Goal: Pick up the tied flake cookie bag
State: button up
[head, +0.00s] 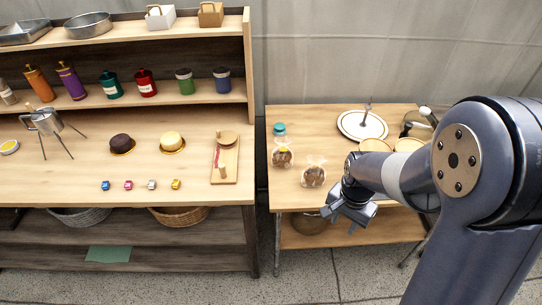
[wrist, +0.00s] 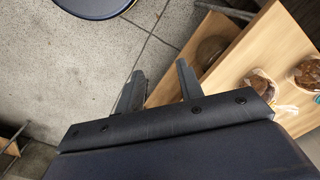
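Two clear bags of brown cookies stand on the right-hand table. One bag (head: 282,158) is farther back and to the left. The other bag (head: 313,176), with a gathered top, is nearer the front edge. I cannot tell from the frames which holds flake cookies. Both bags show at the right of the wrist view, one bag (wrist: 259,88) nearer my fingers and another bag (wrist: 308,74) at the picture's edge. My gripper (head: 349,216) is off the table's front edge, right of the nearer bag. In the wrist view my gripper (wrist: 160,84) has its fingers apart, with nothing between them.
A teal-capped item (head: 279,129) stands directly behind the back bag. A white cake stand (head: 362,126) and round items lie farther back on the table (head: 340,200). A brown bowl or basket (head: 309,223) sits on its lower shelf. The shelving unit (head: 120,195) stands left, across a narrow gap.

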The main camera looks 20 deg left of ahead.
aim_at(279, 160)
jog(key=i+u, duration=0.25)
jog(key=u, duration=0.15)
jog(key=i+l+u, duration=0.1)
jog(key=u, duration=0.35)
jog(key=i+l+u, duration=0.2)
jog(key=u, duration=0.2)
jog(key=i+l+u, duration=0.15)
jog(key=i+l, duration=0.65)
